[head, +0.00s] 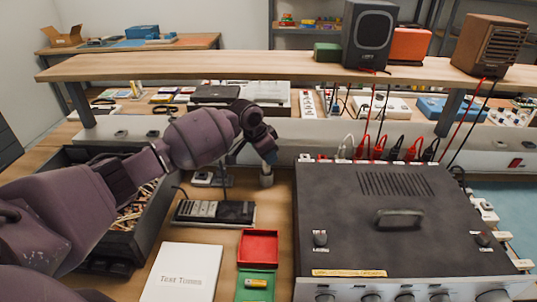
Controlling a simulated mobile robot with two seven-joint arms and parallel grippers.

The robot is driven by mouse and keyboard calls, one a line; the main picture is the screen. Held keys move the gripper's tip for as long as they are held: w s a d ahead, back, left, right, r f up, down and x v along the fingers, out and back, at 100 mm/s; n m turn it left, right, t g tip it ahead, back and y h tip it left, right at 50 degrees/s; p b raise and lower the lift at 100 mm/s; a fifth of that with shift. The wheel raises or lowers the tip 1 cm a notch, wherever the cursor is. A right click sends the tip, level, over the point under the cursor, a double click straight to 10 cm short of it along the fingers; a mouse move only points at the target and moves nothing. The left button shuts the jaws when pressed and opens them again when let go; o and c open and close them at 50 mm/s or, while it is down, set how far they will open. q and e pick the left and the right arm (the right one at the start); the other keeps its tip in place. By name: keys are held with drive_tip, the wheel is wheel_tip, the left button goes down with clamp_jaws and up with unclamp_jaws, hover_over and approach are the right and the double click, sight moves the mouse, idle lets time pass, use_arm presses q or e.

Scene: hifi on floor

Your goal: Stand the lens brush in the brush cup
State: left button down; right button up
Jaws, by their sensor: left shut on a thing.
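My left gripper (264,143) reaches in from the left over the back of the bench, pointing down. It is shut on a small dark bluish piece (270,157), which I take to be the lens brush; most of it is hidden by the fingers. A small grey cup (266,177), which looks like the brush cup, stands on the bench right below the gripper. The brush is over the cup's mouth; I cannot tell whether its lower end is inside. My right gripper is not in view.
A large dark amplifier (386,215) stands close right of the cup. A black handset-like device (214,212) lies to the left front. A red tray (258,247), a green tray (255,286) and a white booklet (184,272) lie in front. A wooden shelf (200,66) spans behind.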

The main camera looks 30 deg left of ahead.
use_arm(q)
drive_tip(key=shift+f, duration=0.25)
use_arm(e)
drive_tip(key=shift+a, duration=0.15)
use_arm(q)
drive_tip(key=shift+f, duration=0.3)
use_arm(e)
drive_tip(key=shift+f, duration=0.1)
use_arm(q)
drive_tip(key=c, duration=1)
unclamp_jaws()
drive_tip(key=shift+r, duration=0.1)
drive_tip(key=p+v, duration=0.2)
drive_tip(key=v, duration=0.8)
drive_tip(key=shift+s+a+r, duration=0.1)
drive_tip(key=shift+s+r, duration=0.05)
drive_tip(key=shift+r, duration=0.15)
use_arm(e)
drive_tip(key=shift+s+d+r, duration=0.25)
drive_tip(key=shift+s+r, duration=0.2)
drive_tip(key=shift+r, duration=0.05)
